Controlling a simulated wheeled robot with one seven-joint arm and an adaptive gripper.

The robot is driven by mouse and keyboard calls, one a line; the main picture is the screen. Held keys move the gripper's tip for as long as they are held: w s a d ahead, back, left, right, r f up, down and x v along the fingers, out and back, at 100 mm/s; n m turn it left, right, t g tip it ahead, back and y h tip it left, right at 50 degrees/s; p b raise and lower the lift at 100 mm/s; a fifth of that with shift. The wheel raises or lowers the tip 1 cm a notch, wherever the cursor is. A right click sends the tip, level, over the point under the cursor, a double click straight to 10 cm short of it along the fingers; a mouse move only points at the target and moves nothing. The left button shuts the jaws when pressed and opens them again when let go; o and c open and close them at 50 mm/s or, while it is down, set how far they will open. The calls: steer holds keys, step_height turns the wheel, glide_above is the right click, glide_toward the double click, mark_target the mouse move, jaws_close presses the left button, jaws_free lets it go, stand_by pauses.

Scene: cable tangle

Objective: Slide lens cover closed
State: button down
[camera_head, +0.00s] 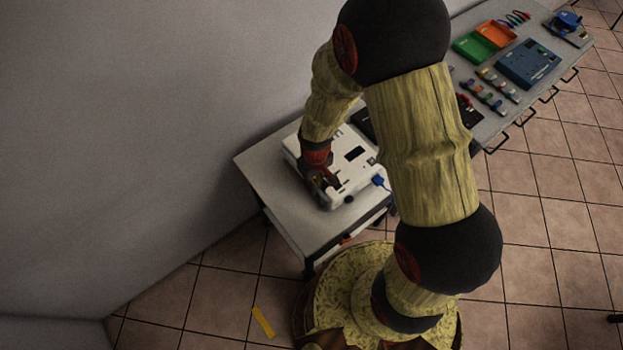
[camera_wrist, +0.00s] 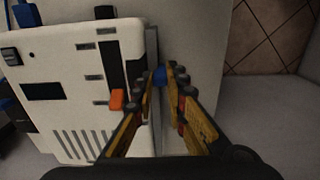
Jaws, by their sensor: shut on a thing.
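A white box-shaped device (camera_head: 360,176) lies on a small grey table. The wrist view shows its top (camera_wrist: 65,100) with dark slots, a dark window and an orange tab (camera_wrist: 117,99) beside my left finger. My gripper (camera_head: 325,192) is over the device's near left edge. In the wrist view my gripper (camera_wrist: 161,80) has its fingertips around a small blue piece (camera_wrist: 160,75) at the grey strip (camera_wrist: 152,50) along the device's edge. It is shut on this blue piece. I cannot tell which part is the lens cover; the fingers hide some of the edge.
A blue plug (camera_head: 379,181) is at the device's right side. A long workbench (camera_head: 555,45) at upper right holds green and orange trays, a blue box (camera_head: 528,64) and several small parts. A wall stands close on the left. The small table (camera_head: 257,160) has free room left of the device.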

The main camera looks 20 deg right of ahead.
steer(key=shift+s, duration=0.2)
steer(key=c, duration=1.8)
jaws_free()
steer(key=shift+o, duration=0.2)
steer(key=shift+w, duration=0.1)
step_height(320, 180, up, 12)
steer(key=s+d+r+m+t+b, duration=0.2)
steer(key=s+d+r+b, duration=0.1)
steer(key=s+r, duration=0.3)
steer(key=s+d+r+m+t+b, duration=0.2)
steer(key=s+r+b, duration=0.4)
steer(key=r, duration=0.4)
steer(key=shift+d+r+m+t, duration=0.35)
steer(key=shift+d+t, duration=0.25)
steer(key=shift+t, duration=0.2)
